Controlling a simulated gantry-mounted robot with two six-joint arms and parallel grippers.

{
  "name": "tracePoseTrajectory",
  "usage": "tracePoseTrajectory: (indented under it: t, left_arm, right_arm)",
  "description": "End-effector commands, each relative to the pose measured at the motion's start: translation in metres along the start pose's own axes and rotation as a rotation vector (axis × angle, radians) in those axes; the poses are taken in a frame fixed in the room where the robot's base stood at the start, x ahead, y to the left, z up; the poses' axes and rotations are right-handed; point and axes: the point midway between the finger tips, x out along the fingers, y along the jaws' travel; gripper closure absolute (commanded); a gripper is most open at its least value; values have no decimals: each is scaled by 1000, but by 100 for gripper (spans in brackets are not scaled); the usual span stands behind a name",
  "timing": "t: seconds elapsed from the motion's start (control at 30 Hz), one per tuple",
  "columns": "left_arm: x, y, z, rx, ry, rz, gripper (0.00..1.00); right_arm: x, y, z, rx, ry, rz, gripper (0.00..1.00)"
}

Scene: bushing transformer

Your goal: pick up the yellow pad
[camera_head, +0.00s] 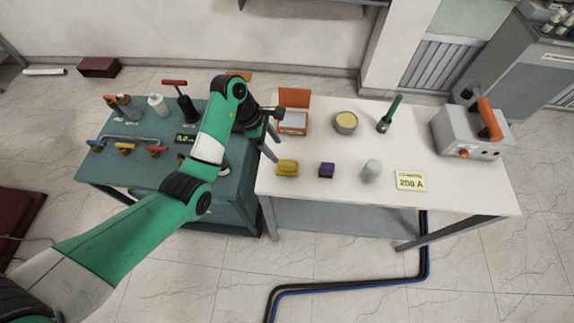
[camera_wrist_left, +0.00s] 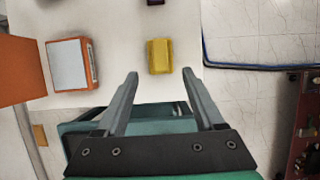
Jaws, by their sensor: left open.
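The yellow pad (camera_head: 287,168) is a small block lying on the white table near its left front edge. It also shows in the left wrist view (camera_wrist_left: 159,56), beyond the fingertips and roughly between their lines. My left gripper (camera_head: 272,142) is above the table's left edge, behind and left of the pad in the head view. Its two fingers are spread apart in the left wrist view (camera_wrist_left: 159,75), with nothing between them. It does not touch the pad. My right gripper is not in view.
The white table (camera_head: 430,140) also holds a purple block (camera_head: 326,170), an orange box (camera_head: 293,117), a round tin (camera_head: 345,122), a grey cylinder (camera_head: 371,170), a yellow sign (camera_head: 410,181) and a grey case (camera_head: 470,135). A teal bench (camera_head: 225,205) with bushings stands left.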

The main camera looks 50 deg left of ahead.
Motion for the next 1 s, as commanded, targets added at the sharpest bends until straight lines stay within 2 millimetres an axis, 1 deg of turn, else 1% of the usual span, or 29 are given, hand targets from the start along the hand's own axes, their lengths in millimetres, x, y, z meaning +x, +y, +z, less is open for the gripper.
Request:
tracePoseTrajectory:
  t: [0.03,0.1,0.2,0.47,0.6,0.7,0.8,1.0]
  left_arm:
    - [14,-1,-1,1,1,-5,30]
    - [28,-1,-1,2,0,-4,30]
    - [44,-1,0,2,1,-3,30]
    - [55,-1,1,2,0,-1,30]
    - [80,-1,0,2,0,-3,30]
    - [96,-1,1,2,-1,-1,30]
    - [101,-1,2,2,-1,1,30]
    - [101,0,2,2,-1,2,30]
  right_arm:
    - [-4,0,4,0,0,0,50]
    - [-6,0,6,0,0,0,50]
    - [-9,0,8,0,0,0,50]
    - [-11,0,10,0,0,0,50]
    - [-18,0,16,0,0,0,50]
    - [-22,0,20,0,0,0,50]
    - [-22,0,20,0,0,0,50]
    - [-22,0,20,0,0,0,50]
